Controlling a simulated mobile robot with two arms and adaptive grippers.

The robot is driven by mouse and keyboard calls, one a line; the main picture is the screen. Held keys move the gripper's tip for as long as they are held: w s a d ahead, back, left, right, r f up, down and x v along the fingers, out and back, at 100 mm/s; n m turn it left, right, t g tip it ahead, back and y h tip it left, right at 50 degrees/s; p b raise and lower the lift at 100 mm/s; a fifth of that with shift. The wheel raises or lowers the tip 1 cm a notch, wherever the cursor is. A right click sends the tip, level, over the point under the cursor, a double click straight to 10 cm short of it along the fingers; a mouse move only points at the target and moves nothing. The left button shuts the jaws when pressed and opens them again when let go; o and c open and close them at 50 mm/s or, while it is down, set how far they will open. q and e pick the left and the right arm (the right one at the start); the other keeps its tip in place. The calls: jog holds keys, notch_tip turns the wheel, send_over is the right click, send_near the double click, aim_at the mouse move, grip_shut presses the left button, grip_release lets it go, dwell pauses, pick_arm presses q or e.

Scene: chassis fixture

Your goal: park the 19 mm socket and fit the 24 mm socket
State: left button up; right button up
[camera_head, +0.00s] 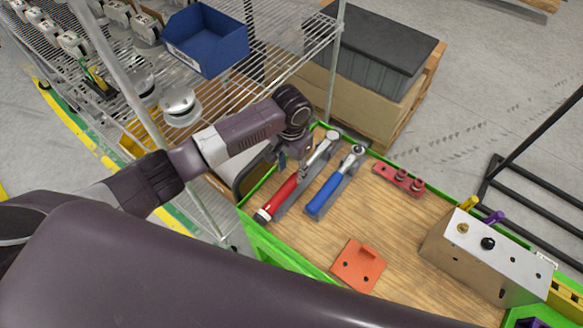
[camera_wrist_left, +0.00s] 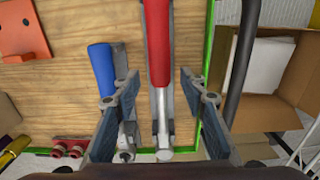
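A red-handled wrench (camera_head: 280,198) and a blue-handled wrench (camera_head: 326,193) lie side by side in grey cradles on the wooden bench. My left gripper (camera_head: 293,160) is over the red wrench near its shaft. In the left wrist view the left gripper (camera_wrist_left: 162,105) is open, its fingers on either side of the red wrench (camera_wrist_left: 158,45) without visible contact. The blue wrench (camera_wrist_left: 101,68) is outside the left finger. A red socket rail (camera_head: 385,172) holds two reddish sockets (camera_head: 418,185); it also shows in the wrist view (camera_wrist_left: 58,152). Socket sizes are unreadable. My right gripper is out of view.
An orange plate (camera_head: 358,266) lies at the bench's near side. A metal box (camera_head: 480,255) with yellow and purple pegs stands at the right. Wire shelving with a blue bin (camera_head: 208,40) and a dark-lidded crate (camera_head: 370,50) stand beyond the bench. Bare wood lies around the plate.

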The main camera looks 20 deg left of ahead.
aim_at(291, 181)
pick_arm(q)
notch_tip(291, 181, down, 6)
jog(key=b, duration=0.4)
jog(key=shift+r+b, duration=0.25)
jog(key=shift+b, duration=0.1)
jog(key=shift+f, duration=1.5)
jog(key=shift+c, duration=0.6)
grip_shut()
